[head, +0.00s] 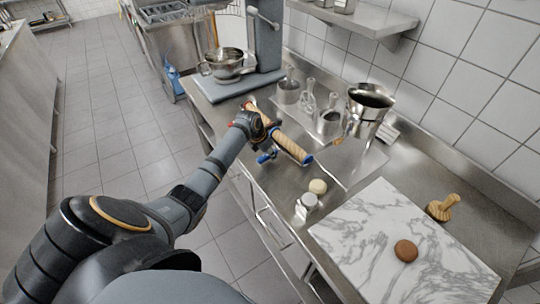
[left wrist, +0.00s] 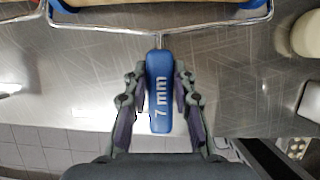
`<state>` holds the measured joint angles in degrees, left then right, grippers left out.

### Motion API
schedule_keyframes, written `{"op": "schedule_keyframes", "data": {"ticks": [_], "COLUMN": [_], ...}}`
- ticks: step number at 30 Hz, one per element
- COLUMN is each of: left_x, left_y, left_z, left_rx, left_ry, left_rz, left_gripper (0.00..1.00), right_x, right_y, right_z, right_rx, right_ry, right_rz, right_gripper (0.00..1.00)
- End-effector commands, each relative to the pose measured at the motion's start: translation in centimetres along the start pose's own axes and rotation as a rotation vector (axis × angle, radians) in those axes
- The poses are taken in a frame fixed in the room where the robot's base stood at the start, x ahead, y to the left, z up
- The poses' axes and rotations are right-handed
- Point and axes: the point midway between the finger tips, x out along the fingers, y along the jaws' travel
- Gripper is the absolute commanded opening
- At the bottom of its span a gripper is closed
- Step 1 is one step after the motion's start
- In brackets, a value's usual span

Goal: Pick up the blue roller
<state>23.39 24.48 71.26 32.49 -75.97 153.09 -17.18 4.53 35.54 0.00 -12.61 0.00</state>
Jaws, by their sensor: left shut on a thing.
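The blue roller has a pale wooden barrel (head: 293,147) with blue ends, a wire frame and a blue handle marked "7 mm" (left wrist: 159,90). It is at the counter's front side in the head view. My left gripper (left wrist: 159,82) is shut on the blue handle, with one finger on each side of it. In the head view my left wrist partly hides the handle and gripper. The barrel shows only at the top edge of the left wrist view. My right gripper is in neither view.
A pale ball (head: 317,186) and a small jar (head: 306,205) stand nearby. A marble board (head: 375,235) holds a brown disc (head: 406,250). Metal containers (head: 368,105) and a mixer (head: 264,45) stand farther back.

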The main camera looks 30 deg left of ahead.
Motion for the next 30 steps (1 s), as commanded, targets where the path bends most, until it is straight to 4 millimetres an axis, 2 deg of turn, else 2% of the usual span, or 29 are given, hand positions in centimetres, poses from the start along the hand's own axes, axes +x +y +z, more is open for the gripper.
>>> {"op": "schedule_keyframes", "data": {"ticks": [8,21,25,30], "left_x": [-0.5,-8.3,-9.2,-9.3], "left_y": [0.1,0.1,0.0,0.0], "left_z": [0.3,3.5,3.9,3.9], "left_rx": [0.001,0.001,0.001,0.000], "left_ry": [-0.003,-0.004,-0.002,-0.002], "left_rz": [0.002,0.002,0.001,0.000], "left_gripper": [0.00,0.00,0.00,0.00], "right_x": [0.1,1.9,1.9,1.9], "right_y": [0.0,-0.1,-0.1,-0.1], "right_z": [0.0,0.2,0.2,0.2], "right_rx": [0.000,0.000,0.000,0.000], "right_ry": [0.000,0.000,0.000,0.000], "right_rz": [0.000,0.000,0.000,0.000], "right_gripper": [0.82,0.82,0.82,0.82]}}
